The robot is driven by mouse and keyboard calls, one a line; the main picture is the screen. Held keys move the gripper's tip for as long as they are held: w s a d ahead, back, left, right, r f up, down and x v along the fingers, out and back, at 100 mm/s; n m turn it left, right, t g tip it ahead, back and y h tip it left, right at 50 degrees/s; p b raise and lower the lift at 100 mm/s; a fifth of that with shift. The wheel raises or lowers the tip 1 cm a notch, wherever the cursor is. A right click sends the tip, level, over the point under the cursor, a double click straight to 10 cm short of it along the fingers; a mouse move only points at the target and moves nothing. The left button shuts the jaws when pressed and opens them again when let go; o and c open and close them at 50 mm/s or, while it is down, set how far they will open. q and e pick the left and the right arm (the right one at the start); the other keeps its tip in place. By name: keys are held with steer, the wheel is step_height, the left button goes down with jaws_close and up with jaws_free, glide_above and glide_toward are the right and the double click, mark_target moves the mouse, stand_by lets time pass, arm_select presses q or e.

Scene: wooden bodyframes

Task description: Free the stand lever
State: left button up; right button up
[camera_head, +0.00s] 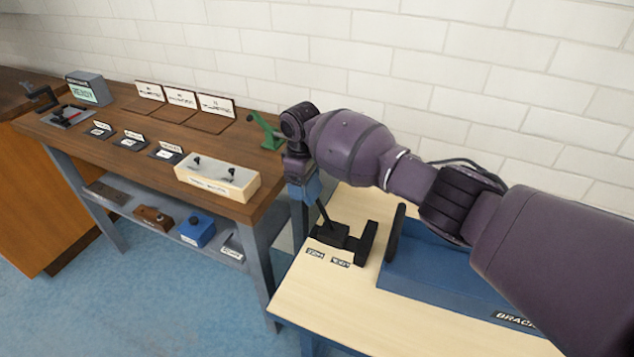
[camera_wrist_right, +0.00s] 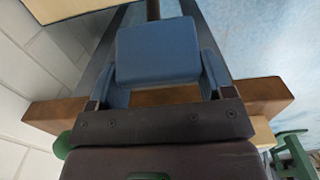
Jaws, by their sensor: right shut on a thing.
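The stand lever is a thin dark rod (camera_head: 323,213) rising at a tilt from a black base (camera_head: 338,238) on the pale-topped stand. Its upper end meets a blue block-like grip (camera_head: 305,189), which also shows large in the right wrist view (camera_wrist_right: 158,52). My right gripper (camera_head: 299,176) is at the top of the lever. In the right wrist view, its fingers (camera_wrist_right: 162,80) lie on either side of the blue grip, shut on it. My left gripper is not in view.
A blue tray (camera_head: 430,274) marked "BRACK..." sits on the stand, right of the lever, under my right arm. A wooden workbench (camera_head: 110,150) on the left holds a cream box (camera_head: 217,181), a green fixture (camera_head: 266,133) and cards. White brick wall runs behind.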

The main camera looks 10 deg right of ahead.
steer(key=shift+w+a+f, duration=0.1)
steer(key=shift+a+f, duration=0.2)
steer(key=shift+f, duration=0.25)
steer(key=shift+w+a+f, duration=0.1)
steer(key=shift+a+f, duration=0.15)
steer(key=shift+f, duration=0.3)
steer(key=shift+w+a+f+b, duration=0.1)
steer(key=shift+a+f+b, duration=0.15)
steer(key=shift+b, duration=0.15)
steer(key=shift+f, duration=0.1)
steer(key=o, duration=1)
steer(key=shift+o, duration=1.4)
steer(key=shift+w, duration=0.1)
step_height(320, 180, up, 11)
steer(key=p, duration=0.2)
steer(key=shift+p, duration=0.3)
steer(key=shift+w, duration=0.1)
